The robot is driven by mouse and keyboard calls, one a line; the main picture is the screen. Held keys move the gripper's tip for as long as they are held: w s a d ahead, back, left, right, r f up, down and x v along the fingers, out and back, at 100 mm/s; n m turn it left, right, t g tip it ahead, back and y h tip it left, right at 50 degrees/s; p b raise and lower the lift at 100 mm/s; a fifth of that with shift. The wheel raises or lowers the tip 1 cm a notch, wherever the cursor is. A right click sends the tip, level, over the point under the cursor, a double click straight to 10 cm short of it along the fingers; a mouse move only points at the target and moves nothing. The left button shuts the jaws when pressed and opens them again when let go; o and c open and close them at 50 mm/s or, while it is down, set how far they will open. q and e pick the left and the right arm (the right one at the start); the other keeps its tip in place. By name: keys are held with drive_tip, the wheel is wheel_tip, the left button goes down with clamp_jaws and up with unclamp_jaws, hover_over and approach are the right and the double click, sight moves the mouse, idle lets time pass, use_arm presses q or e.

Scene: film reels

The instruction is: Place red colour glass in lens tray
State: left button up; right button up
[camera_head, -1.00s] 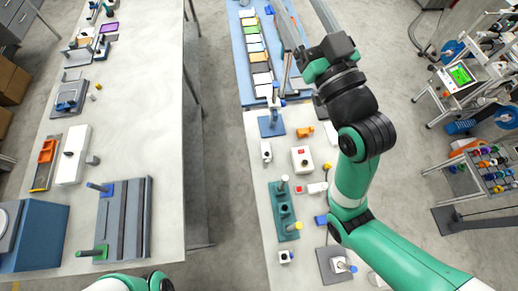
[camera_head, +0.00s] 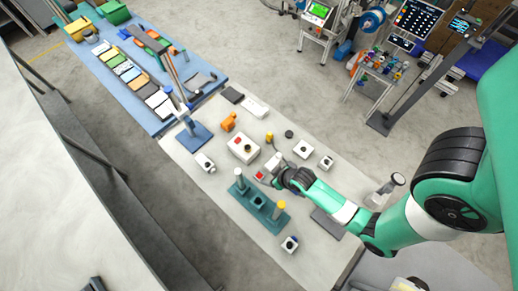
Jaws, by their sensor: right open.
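My right gripper (camera_head: 271,168) is low over the white worktop, its arm coming in from the right. It is open, with its fingers small and partly hidden by its own wrist. A small red piece (camera_head: 260,175), which may be the red colour glass, lies right beside the fingertips on the left. I cannot tell whether they touch. A teal tray (camera_head: 257,205) with upright posts stands just below and left of the gripper. I cannot tell for sure whether it is the lens tray. My left gripper is out of view.
A white box (camera_head: 243,149) with a red button stands up and left of the gripper, with an orange piece (camera_head: 228,121) behind it. Small white blocks (camera_head: 303,149) lie to the right. A blue table (camera_head: 165,122) with coloured cards adjoins at the upper left.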

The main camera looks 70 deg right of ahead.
drive_tip(key=b, duration=0.1)
approach(259, 176)
drive_tip(key=x, duration=0.3)
drive_tip(key=shift+w, duration=0.1)
drive_tip(key=b+x, duration=0.2)
drive_tip(key=x, duration=0.3)
drive_tip(key=shift+d, duration=0.15)
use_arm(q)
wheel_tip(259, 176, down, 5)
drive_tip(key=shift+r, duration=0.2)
use_arm(e)
clamp_jaws()
